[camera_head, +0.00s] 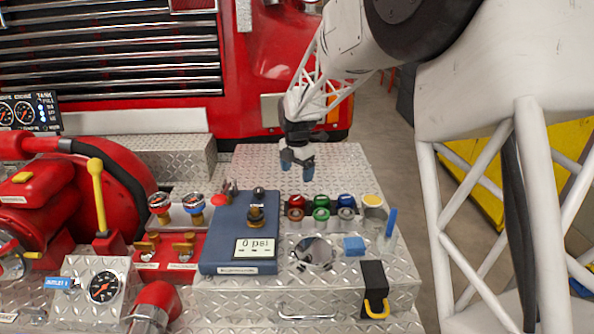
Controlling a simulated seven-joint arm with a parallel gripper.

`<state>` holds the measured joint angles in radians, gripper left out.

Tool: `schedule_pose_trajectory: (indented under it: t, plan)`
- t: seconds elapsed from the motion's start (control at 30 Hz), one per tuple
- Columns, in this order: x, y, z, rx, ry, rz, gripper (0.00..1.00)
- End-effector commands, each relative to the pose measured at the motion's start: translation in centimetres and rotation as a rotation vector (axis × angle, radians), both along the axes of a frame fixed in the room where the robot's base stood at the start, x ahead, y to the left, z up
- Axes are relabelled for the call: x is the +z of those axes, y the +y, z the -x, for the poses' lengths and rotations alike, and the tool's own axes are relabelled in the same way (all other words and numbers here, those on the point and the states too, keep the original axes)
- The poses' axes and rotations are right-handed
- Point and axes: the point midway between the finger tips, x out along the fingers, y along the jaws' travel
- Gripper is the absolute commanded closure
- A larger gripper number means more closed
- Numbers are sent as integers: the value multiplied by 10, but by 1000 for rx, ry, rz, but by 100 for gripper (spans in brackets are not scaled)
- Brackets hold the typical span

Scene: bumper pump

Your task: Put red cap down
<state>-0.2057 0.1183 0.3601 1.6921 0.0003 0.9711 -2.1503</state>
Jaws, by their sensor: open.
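A red cap (295,201) shows at the left end of a small rack on the diamond-plate box, beside a green cap (322,201) and a blue cap (347,200). My gripper (297,170) is open with blue-tipped fingers pointing down. It appears empty, behind the caps as seen from this camera, above the diamond-plate surface. It looks apart from the red cap, and its exact height is hard to tell. A red round knob (220,200) also shows at the blue panel's left edge.
A blue panel (235,256) with a pressure display stands left of the caps. A yellow round piece (372,200), an upright blue-handled piece (391,222), a blue block (354,246) and a black block (374,276) are at the right. The plate behind the caps (255,160) is clear.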

Motion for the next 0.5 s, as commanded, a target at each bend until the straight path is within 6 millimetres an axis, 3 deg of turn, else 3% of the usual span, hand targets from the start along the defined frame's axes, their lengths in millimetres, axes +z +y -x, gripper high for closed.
schedule_pose_trajectory:
  t: [0.33,0.5]
  plan:
    - [2,-1,2,-11,-2,-1,15]
    - [13,-9,15,-82,-9,-2,15]
